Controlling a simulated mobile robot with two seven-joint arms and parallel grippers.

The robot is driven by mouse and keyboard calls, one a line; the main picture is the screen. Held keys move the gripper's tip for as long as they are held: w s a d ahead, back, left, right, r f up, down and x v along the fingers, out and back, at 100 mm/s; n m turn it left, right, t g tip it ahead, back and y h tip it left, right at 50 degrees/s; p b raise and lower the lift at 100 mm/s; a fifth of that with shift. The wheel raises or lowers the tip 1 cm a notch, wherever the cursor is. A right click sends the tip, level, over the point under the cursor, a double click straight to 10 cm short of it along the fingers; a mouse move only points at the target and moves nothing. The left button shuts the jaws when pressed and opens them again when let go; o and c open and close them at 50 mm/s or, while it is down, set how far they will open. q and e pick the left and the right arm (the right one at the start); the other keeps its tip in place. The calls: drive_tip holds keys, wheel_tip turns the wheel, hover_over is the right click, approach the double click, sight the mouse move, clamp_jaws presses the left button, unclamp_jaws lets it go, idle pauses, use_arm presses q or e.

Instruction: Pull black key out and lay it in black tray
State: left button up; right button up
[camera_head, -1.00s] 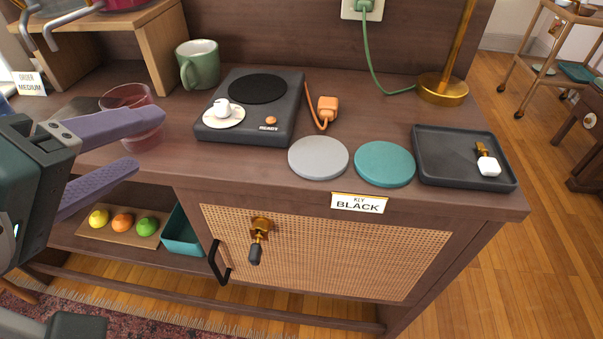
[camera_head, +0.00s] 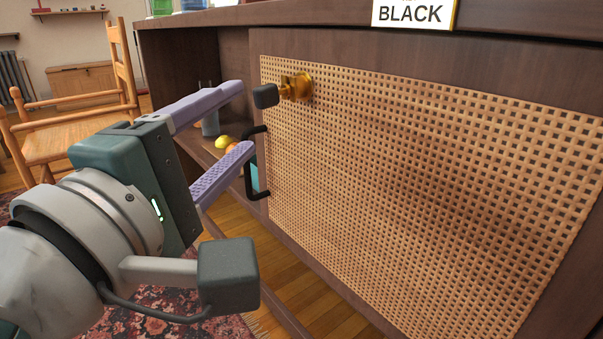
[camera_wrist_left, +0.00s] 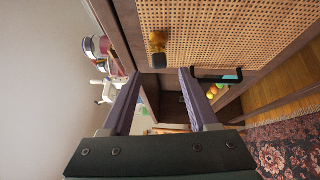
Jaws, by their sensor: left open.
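The black key (camera_head: 265,96) sticks out of the brass lock (camera_head: 299,87) near the upper left corner of the woven cabinet door. In the left wrist view the black key (camera_wrist_left: 159,61) lies just beyond and between the fingertips. My left gripper (camera_head: 244,118) is open and empty, its lilac fingers pointing at the door. Its fingertips are close to the key but not closed on it. The black tray is outside the current views. My right gripper is not in view.
A black door handle (camera_head: 252,165) stands out below the lock, close to my lower finger. A sign reading BLACK (camera_head: 414,14) is on the cabinet's top edge. A wooden chair (camera_head: 75,125) stands at the left. An open shelf holds coloured fruit (camera_head: 223,142).

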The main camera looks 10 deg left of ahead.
sight(259, 100)
use_arm(q)
drive_tip(key=w+b, duration=0.2)
drive_tip(key=w, duration=0.3)
drive_tip(key=shift+w+r, duration=0.15)
drive_tip(key=shift+r, duration=0.05)
drive_tip(key=w, duration=0.2)
drive_tip(key=shift+w+r, duration=0.2)
drive_tip(key=shift+w, duration=0.15)
drive_tip(key=shift+w+d, duration=0.15)
drive_tip(key=shift+w, duration=0.4)
